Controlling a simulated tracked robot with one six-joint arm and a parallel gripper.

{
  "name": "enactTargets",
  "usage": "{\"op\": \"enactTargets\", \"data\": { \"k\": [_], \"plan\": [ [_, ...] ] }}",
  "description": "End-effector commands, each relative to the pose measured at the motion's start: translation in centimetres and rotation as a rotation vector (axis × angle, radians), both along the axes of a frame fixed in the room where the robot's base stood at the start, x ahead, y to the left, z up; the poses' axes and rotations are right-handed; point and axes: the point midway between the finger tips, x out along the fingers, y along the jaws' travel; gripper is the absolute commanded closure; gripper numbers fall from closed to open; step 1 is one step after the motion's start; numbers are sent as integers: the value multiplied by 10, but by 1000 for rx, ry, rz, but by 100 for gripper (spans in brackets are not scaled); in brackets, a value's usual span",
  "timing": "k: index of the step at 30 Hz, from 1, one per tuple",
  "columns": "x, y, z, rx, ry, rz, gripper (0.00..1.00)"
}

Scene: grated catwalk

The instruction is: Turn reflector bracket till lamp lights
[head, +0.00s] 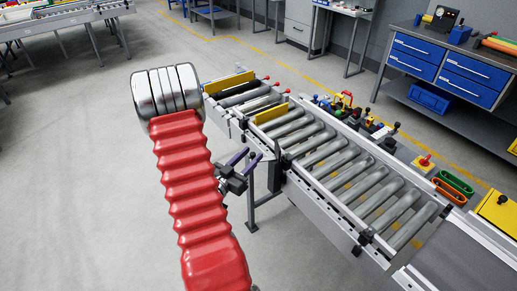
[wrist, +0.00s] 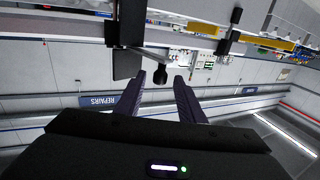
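My gripper (head: 253,154) is beside the near side rail of the roller conveyor in the head view. In the wrist view its two dark purple fingers (wrist: 159,86) are apart, with a clear gap between them. A small black knob (wrist: 160,75) shows between the fingertips; I cannot tell whether it is between them or beyond. A black plate (wrist: 126,63) hangs from the rail just left of the knob, and a thin arm runs near it. These look like the reflector bracket, but I cannot be sure. No lit lamp can be made out.
The roller conveyor (head: 350,178) runs diagonally, with yellow blocks (head: 271,113) toward its far end. A blue-drawer bench (head: 442,68) stands behind.

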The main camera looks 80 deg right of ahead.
Motion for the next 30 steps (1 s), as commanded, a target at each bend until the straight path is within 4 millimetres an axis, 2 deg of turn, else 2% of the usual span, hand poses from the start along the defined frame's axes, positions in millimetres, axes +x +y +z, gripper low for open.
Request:
{"op": "enactTargets", "data": {
  "k": [6,12,23,30],
  "plan": [
    [-12,-29,0,-1,0,-3,64],
    [-18,-48,0,-1,0,-1,64],
    [-19,-53,0,0,1,1,64],
    [-19,-53,0,0,1,1,80]
  ]
}}
